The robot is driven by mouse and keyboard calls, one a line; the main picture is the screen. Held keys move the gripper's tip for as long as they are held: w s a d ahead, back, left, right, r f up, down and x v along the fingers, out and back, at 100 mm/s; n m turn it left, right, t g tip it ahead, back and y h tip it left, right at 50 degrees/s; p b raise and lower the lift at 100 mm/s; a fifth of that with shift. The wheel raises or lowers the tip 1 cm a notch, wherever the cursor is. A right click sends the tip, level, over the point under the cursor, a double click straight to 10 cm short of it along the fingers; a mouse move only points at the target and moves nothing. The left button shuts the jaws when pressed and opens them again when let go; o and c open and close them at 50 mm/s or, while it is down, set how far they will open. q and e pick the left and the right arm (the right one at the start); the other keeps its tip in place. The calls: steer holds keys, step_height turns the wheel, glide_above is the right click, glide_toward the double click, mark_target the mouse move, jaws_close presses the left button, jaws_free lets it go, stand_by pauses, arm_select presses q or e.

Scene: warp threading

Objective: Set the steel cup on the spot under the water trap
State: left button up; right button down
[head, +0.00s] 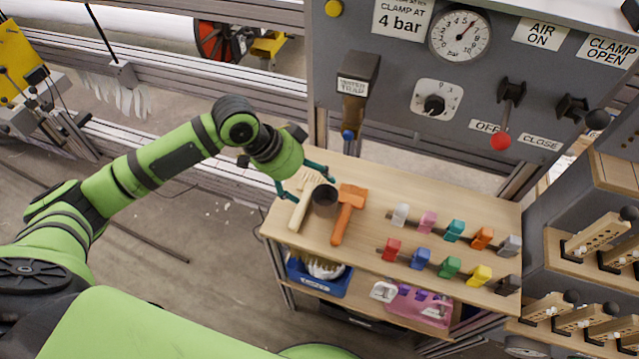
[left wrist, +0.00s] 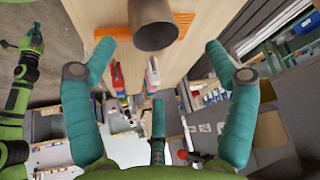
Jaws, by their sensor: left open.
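The steel cup (head: 325,201), dark and open at the top, stands on the wooden bench top between a brush and an orange hammer. My left gripper (head: 303,180) is open just behind and to the left of the cup. In the left wrist view, the cup (left wrist: 153,24) is just beyond the teal fingertips (left wrist: 160,46), between them sideways, with a visible gap on each side. The water trap (head: 355,92) hangs on the grey panel's left side, above the bench's back edge. The spot under it is not clearly visible. A green arm at the left wrist view's edge may be my right; its jaws are unclear.
The orange hammer (head: 347,212) lies close right of the cup, the pale-handled brush (head: 302,205) close left. Several coloured clips (head: 450,250) fill the bench's right half. A lever with a red knob (head: 502,141) sticks out of the panel. The bench's back left looks clear.

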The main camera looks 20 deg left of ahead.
mark_target(337, 194)
arm_select(q)
steer(key=x, duration=0.2)
steer(key=p+x, duration=0.1)
steer(key=x, duration=0.4)
steer(key=shift+s+f+p, duration=0.2)
steer(key=shift+f+p, duration=0.15)
steer(key=shift+f, duration=0.05)
steer(key=shift+w+d+f, duration=0.1)
steer(key=shift+d+f, duration=0.1)
steer(key=shift+f, duration=0.25)
steer(key=c, duration=1.3)
steer(key=shift+o, duration=0.2)
arm_select(e)
step_height(337, 194, up, 3)
steer(key=shift+a, duration=0.1)
arm_select(q)
steer(key=shift+r, duration=0.15)
